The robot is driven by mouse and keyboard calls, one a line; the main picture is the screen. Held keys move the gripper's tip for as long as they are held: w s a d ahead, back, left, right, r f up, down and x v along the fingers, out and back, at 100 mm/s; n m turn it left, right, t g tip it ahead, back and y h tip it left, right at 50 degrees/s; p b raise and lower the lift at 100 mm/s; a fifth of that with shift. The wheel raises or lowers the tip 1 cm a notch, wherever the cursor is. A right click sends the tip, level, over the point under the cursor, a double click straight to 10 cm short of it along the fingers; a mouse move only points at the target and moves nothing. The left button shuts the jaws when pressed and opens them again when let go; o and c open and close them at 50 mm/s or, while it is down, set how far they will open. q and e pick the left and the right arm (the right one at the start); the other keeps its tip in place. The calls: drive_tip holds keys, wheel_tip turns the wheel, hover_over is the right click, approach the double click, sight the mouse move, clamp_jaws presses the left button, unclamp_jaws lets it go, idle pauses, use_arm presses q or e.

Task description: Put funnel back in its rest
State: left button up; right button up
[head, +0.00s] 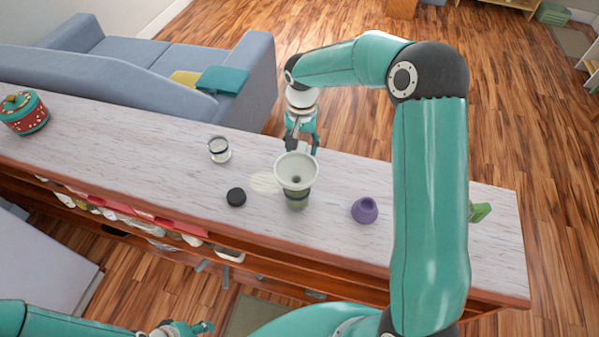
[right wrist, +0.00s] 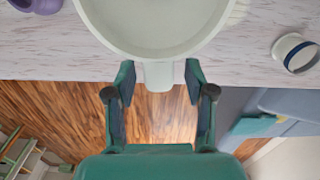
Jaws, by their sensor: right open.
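A pale grey-green funnel (head: 296,171) stands upright, wide mouth up, in the top of a greenish jar (head: 297,201) on the counter. In the right wrist view the funnel (right wrist: 155,22) fills the top, and its short tab (right wrist: 158,75) points toward my right gripper (right wrist: 159,70). The gripper's fingers are open, one on each side of the tab with gaps. In the head view my right gripper (head: 301,143) is behind the funnel. My left gripper (head: 190,328) is low at the bottom edge, away from the counter. I cannot tell which item is the rest.
A purple round holder (head: 364,210) stands right of the jar. The counter (head: 120,138) is mostly clear.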

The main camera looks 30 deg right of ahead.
idle(1.2)
clamp_jaws()
